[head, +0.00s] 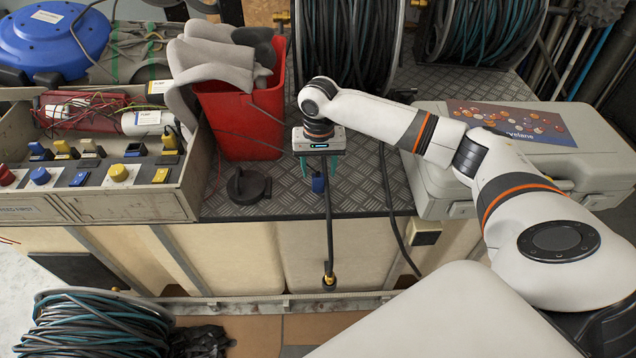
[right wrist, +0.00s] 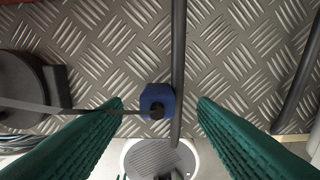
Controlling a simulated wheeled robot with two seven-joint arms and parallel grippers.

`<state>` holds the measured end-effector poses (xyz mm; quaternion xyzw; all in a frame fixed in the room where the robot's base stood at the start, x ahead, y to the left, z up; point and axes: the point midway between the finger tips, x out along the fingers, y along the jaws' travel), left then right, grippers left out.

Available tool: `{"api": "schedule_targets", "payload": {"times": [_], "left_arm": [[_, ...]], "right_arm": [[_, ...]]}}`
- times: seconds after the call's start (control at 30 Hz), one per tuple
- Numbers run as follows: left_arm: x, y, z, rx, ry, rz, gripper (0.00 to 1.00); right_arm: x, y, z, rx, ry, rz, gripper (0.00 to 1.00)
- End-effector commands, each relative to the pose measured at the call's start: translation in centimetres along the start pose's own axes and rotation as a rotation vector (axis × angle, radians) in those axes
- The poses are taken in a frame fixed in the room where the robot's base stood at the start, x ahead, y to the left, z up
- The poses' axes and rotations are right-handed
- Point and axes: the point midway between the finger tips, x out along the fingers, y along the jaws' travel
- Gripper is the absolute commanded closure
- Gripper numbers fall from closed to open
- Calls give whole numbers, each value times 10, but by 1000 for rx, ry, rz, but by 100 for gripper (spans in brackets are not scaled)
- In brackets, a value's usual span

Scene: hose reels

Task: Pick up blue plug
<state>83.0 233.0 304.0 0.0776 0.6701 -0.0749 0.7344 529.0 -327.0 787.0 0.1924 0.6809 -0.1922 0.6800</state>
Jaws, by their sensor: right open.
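The blue plug (head: 319,185) is on the diamond-plate metal top, just beneath my right gripper (head: 318,177). In the right wrist view the blue plug (right wrist: 157,98) shows between the two green fingertips (right wrist: 159,104), with clear gaps on both sides. A thin dark cord runs left from its black middle. My right gripper is open, empty and points down over it. A thick black cable (right wrist: 178,60) passes close along the plug's right side, also between the fingers. My left gripper is in neither view.
A red bin (head: 240,118) with grey gloves stands behind left. A black round lid-like object (head: 248,186) lies left of the plug. A control box (head: 110,205) is farther left, a grey case (head: 590,165) right. The black cable hangs over the metal top's front edge.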

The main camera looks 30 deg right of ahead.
Motion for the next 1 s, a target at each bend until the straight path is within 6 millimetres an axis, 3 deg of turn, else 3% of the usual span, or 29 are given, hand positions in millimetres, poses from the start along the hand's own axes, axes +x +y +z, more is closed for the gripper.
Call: {"api": "schedule_targets", "payload": {"times": [0.4, 0.67, 0.97, 1.0], "left_arm": [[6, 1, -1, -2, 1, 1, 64], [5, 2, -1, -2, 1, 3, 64], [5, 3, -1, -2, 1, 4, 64], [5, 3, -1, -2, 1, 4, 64]], "right_arm": [[50, 2, -1, -2, -1, -1, 47], [53, 2, -1, -3, -2, 0, 47], [53, 2, -1, -3, -2, 0, 95], [52, 2, -1, -3, -2, 0, 96]]}}
